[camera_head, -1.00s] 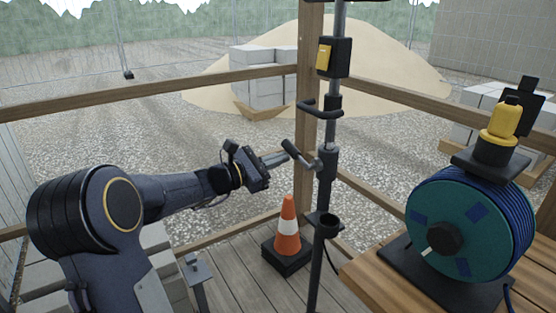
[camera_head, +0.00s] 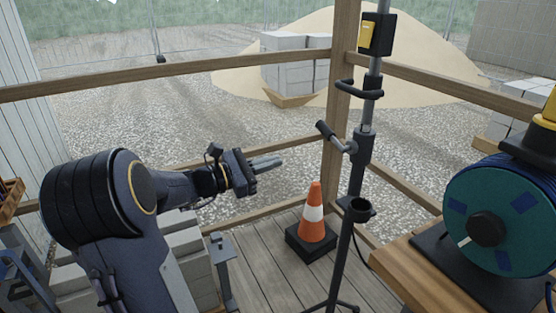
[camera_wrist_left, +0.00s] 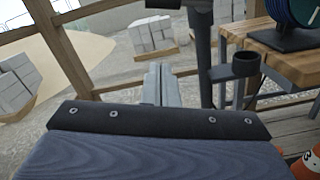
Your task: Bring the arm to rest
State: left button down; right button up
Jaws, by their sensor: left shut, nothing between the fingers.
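My left arm comes in from the left in the head view. Its gripper (camera_head: 268,162) is shut and empty, held in the air to the left of a dark upright stand (camera_head: 357,190). The fingertips are apart from the stand and its side handle (camera_head: 334,137). In the left wrist view the two grey fingers (camera_wrist_left: 161,84) lie together with nothing between them, and the stand's pole (camera_wrist_left: 201,60) rises just to their right. My right gripper is not in view.
An orange cone (camera_head: 313,215) stands on the deck below and right of the gripper. A wooden bench (camera_head: 425,275) with a cable reel (camera_head: 490,225) is at the right. Wooden rails (camera_head: 200,75) and a post (camera_head: 340,100) run behind. Grey blocks (camera_head: 185,245) sit beneath my arm.

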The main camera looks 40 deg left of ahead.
pick_arm(q)
jog(key=shift+d, duration=0.1)
dwell(0.4)
jog(key=s+d+f+m+g+h, duration=0.1)
jog(key=s+d+f+m+g, duration=0.1)
jog(key=s+d+m+g, duration=0.5)
jog(key=s+d+f+m+g+h, duration=0.15)
jog(key=d+m, duration=0.35)
jog(key=d, duration=0.7)
jog(key=s+d+f+m+g+y, duration=0.35)
jog(key=s+f+m+y, duration=0.4)
jog(key=s+m, duration=0.6)
notch_tip(320, 180, up, 20)
jog(key=h+p, duration=0.1)
jog(key=p, duration=2.1)
jog(key=shift+w+t, duration=0.15)
jog(key=shift+t, duration=0.15)
